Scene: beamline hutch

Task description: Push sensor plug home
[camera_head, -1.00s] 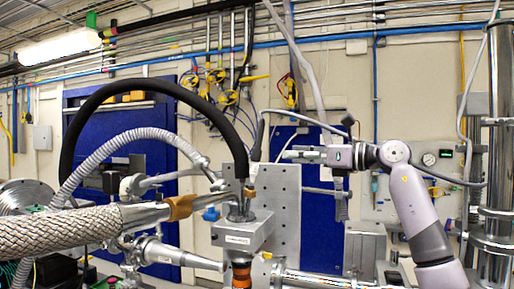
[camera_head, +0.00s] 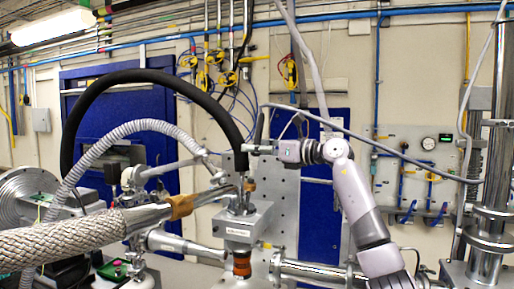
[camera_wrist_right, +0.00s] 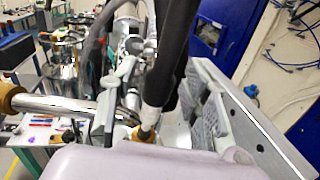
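My right gripper (camera_head: 246,149) reaches in from the right, level, beside the black hose above a grey metal block (camera_head: 242,229). In the right wrist view its two grey ribbed fingers (camera_wrist_right: 158,108) stand apart. A dark cable end with a pale collar (camera_wrist_right: 151,112) shows between them in that picture; I cannot tell whether they touch it. In the head view, dark fittings (camera_head: 240,203) enter the block's top, with a tan collar beside them. I cannot tell which part is the sensor plug or how deep it sits. My left gripper is not in view.
A thick black hose (camera_head: 150,76) arches down to the block. A braided hose (camera_head: 70,236) runs in from the left. A perforated upright plate (camera_head: 282,208) stands behind the block. A thin grey cable (camera_head: 375,143) passes near my right arm. A bench with tools shows in the wrist view.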

